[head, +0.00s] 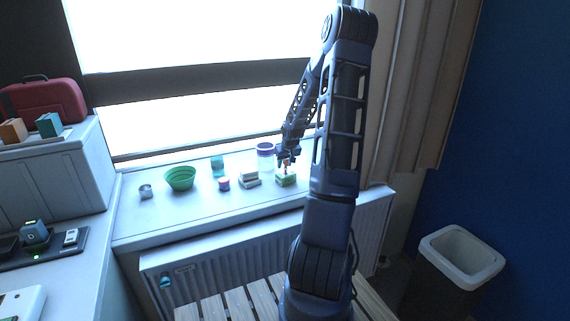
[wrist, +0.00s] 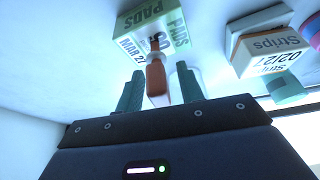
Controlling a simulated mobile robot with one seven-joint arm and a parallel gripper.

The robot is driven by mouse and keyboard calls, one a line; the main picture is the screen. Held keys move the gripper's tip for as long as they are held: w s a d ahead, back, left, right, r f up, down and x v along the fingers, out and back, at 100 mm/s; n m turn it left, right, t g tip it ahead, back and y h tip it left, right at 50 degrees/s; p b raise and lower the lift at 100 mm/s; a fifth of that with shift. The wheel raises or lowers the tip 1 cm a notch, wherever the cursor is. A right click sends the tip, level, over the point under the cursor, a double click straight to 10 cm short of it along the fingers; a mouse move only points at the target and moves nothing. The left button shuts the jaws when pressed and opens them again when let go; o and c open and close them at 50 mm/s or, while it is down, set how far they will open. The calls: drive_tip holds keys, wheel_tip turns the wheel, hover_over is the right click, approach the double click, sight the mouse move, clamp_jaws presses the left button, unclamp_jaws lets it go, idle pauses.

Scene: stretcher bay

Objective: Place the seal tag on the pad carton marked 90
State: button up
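A green-and-white pad carton (head: 285,181) stands on the sill below my gripper (head: 286,158). An orange-brown piece with a pale narrow end, seemingly the seal tag (wrist: 156,78), lies between my two teal fingers (wrist: 160,85) and overlaps the carton. Gaps show between it and both fingers, so my gripper looks open around it. I cannot tell whether it touches the carton.
A Strips carton (head: 249,179) stands just left of the pad carton, with a small purple-and-pink round item (head: 223,184) beyond. A purple-banded jar (head: 265,157) stands behind. A green bowl (head: 180,178), teal cup (head: 217,166) and small metal cup (head: 145,191) stand further left.

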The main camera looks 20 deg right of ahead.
drive_tip(key=shift+r, duration=0.15)
drive_tip(key=v, duration=1.1)
drive_tip(key=s+a+r+h, duration=0.1)
drive_tip(key=s+a+r, duration=0.5)
drive_tip(key=a, duration=0.1)
drive_tip(key=s+a+r, duration=0.3)
drive_tip(key=s+a, duration=0.1)
drive_tip(key=s, duration=0.5)
drive_tip(key=s+a+r, duration=0.3)
drive_tip(key=s+a, duration=0.1)
drive_tip(key=s, duration=0.6)
drive_tip(key=s+a+r+y, duration=0.1)
drive_tip(key=s+a+r, duration=0.2)
drive_tip(key=s, duration=0.6)
drive_tip(key=shift+s+a+r, duration=0.3)
drive_tip(key=shift+a+r, duration=0.1)
drive_tip(key=shift+a, duration=0.1)
